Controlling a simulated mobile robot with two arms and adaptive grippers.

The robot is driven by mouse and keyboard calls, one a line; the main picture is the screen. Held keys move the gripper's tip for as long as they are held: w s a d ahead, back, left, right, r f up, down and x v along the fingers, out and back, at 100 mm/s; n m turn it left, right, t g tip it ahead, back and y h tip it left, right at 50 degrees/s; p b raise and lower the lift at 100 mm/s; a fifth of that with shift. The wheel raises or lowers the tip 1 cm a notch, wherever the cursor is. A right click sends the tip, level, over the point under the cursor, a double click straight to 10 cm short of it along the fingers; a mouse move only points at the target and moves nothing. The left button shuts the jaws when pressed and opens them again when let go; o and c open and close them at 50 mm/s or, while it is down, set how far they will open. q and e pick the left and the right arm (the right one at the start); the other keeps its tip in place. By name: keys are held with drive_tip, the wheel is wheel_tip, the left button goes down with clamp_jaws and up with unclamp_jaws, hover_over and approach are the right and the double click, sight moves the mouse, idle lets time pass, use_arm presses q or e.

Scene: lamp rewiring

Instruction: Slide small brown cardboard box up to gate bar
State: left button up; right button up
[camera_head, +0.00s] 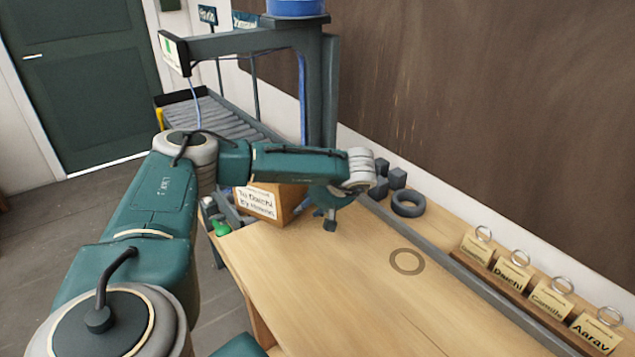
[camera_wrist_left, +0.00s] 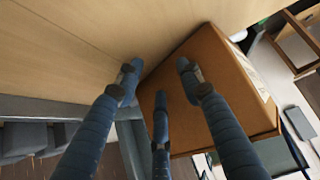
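The small brown cardboard box (camera_head: 289,199) stands at the table's far left end, in front of the grey post, its white label reading "To Daichi" facing left. My left gripper (camera_head: 330,224) is at the box's right side, low over the table and partly hidden by my own forearm. In the left wrist view the box (camera_wrist_left: 222,92) fills the right of centre. The left gripper's blue-grey fingers (camera_wrist_left: 158,80) are spread apart beside and in front of the box; contact is unclear. I cannot tell which bar is the gate bar. My right gripper is out of view.
A grey frame with an upright post (camera_head: 322,90) rises behind the box beside a roller conveyor (camera_head: 215,118). Dark cubes (camera_head: 397,178) and a dark ring (camera_head: 408,204) lie beyond a grey rail (camera_head: 480,283). Name tags (camera_head: 512,272) line the right. The table's middle (camera_head: 340,290) is clear.

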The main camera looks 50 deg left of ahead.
use_arm(q)
drive_tip(key=shift+w+a, duration=0.1)
drive_tip(key=shift+a, duration=0.45)
